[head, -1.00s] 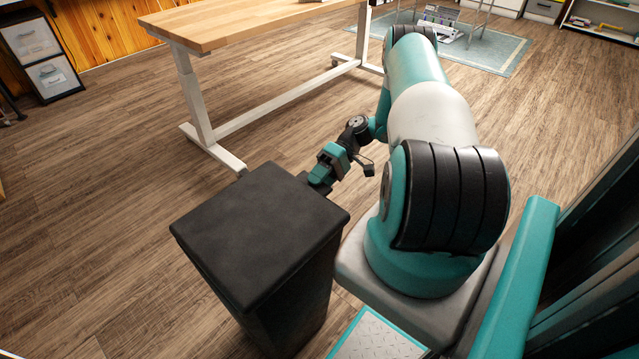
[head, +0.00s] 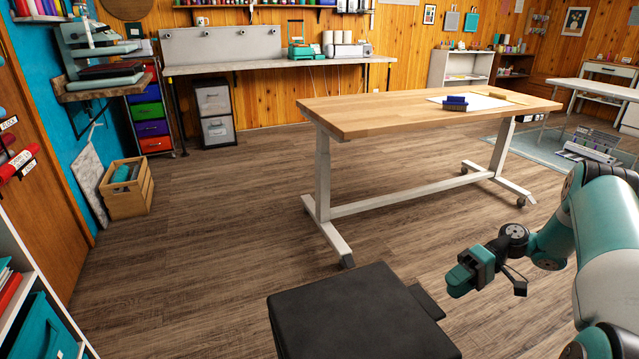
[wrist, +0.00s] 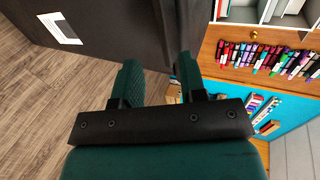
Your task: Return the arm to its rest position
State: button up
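My arm (head: 607,222) reaches in from the right edge of the head view, bent at the wrist. My gripper (head: 452,288) hangs low at the right side of a black lidded bin (head: 355,318), close to the small tab on the bin's edge. Whether they touch cannot be told. In the wrist view my gripper (wrist: 158,66) has its two green fingers spread apart, with nothing seen between them. The bin's dark side (wrist: 110,25), with a white label, fills the upper middle of that view.
A wooden table (head: 420,110) on white legs stands beyond the bin. A wooden crate (head: 128,195) sits on the left floor, and a white shelf unit (head: 25,265) is at the left edge. A long workbench (head: 280,66) lines the back wall. The floor (head: 200,240) between is clear.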

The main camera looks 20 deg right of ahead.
jog(key=w+a+r+n+g+h, duration=0.1)
jog(key=w+a+r+g+h, duration=0.3)
jog(key=a+r, duration=0.6)
jog(key=a+r+n+t+h, duration=0.2)
jog(key=a+r, duration=0.9)
jog(key=s+a+r+n+t+h, duration=0.1)
jog(key=s+a+r, duration=0.1)
jog(key=s+a, duration=0.35)
jog(key=s+a+r+n+t+h, duration=0.1)
jog(key=s+a+r, duration=0.15)
jog(key=s, duration=0.55)
jog(key=s+a+r+n+t+h, duration=0.1)
jog(key=s+a+r, duration=0.15)
jog(key=s, duration=0.45)
notch_tip(320, 180, up, 17)
jog(key=p, duration=1.7)
jog(key=shift+w+a, duration=0.15)
